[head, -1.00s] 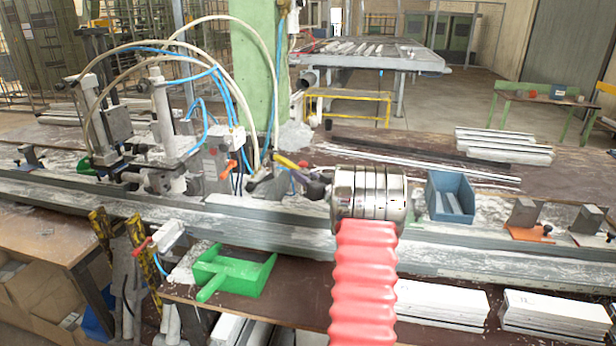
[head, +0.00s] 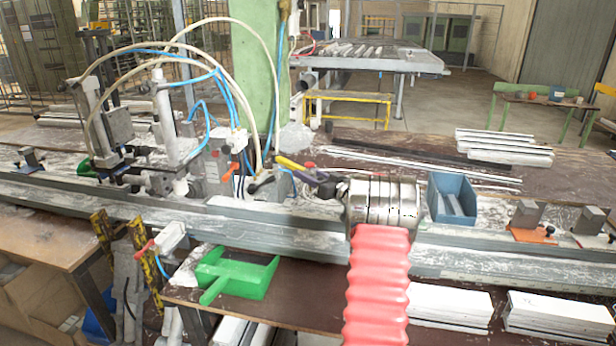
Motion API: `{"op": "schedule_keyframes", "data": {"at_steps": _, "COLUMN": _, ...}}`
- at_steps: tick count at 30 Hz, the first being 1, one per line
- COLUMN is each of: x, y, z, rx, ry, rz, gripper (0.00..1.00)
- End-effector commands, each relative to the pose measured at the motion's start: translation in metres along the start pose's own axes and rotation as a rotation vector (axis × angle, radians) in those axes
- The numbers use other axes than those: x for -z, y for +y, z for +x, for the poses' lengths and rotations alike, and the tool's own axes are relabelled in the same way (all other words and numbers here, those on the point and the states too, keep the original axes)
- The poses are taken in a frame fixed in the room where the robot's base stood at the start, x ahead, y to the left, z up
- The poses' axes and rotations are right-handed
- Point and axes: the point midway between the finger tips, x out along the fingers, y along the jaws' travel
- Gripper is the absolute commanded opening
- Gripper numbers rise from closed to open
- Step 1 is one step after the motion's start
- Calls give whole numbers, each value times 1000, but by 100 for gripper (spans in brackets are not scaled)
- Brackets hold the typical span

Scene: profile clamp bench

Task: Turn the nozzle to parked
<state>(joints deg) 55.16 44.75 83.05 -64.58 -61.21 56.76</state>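I cannot pick out the nozzle for certain. A white fitting with a red handle (head: 165,240) hangs at the bench's front edge. My arm, a red ribbed sleeve with a silver ringed cylinder, reaches up from the bottom, right of centre.
Clamp units with looping hoses (head: 200,125) stand at left. A blue bin (head: 452,198) is right of my arm, with grey blocks (head: 527,213) further right. A green dustpan (head: 238,272) and white profiles (head: 555,318) lie on the lower shelf.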

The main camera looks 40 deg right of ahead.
Motion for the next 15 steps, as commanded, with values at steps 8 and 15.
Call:
{"op": "schedule_keyframes", "data": {"at_steps": 8, "x": -1, "y": 0, "z": -4, "rx": -1, "ry": -2, "rz": 1, "gripper": 43}}
{"op": "schedule_keyframes", "data": {"at_steps": 15, "x": -1, "y": 1, "z": -30, "rx": -2, "ry": -1, "rz": 1, "gripper": 43}}
